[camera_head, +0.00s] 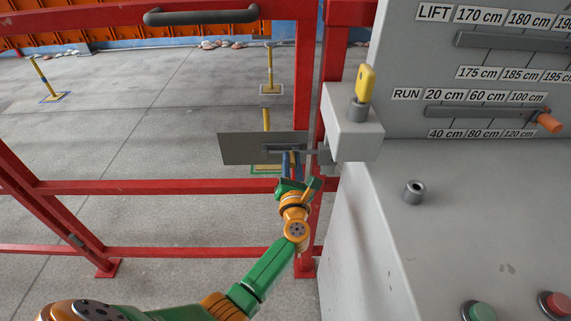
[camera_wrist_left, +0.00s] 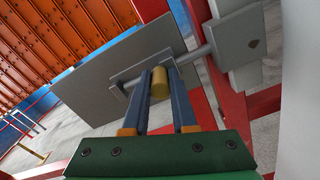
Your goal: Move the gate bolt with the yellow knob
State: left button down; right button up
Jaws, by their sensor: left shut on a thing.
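The gate bolt is a grey rod (camera_wrist_left: 190,57) on a flat grey plate (camera_head: 238,148). In the left wrist view the rod runs from the plate (camera_wrist_left: 95,85) towards a grey block (camera_wrist_left: 240,40) on the right. My left gripper (camera_head: 291,157) is at the bolt in the head view. In the wrist view its blue fingers (camera_wrist_left: 160,88) are shut on the yellow knob (camera_wrist_left: 159,84), one on each side. The fingers hide part of the rod. I cannot tell how far the rod enters the block. My right gripper is not in view.
Red gate rails and posts (camera_head: 150,187) surround the bolt. A grey box with a yellow key (camera_head: 365,84) stands right of it. The grey control cabinet (camera_head: 450,220) fills the right, with labelled slots, an orange knob (camera_head: 549,122) and push buttons (camera_head: 480,311). Open floor lies beyond the gate.

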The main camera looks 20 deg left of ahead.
aim_at(294, 166)
pick_arm(q)
jog(key=c, duration=0.8)
grip_release()
jog(key=shift+w+d, duration=0.1)
jog(key=shift+d, duration=0.05)
jog(key=shift+o, duration=0.4)
jog(key=shift+w, duration=0.15)
jog(key=v, duration=0.7)
jog(key=shift+d, duration=0.1)
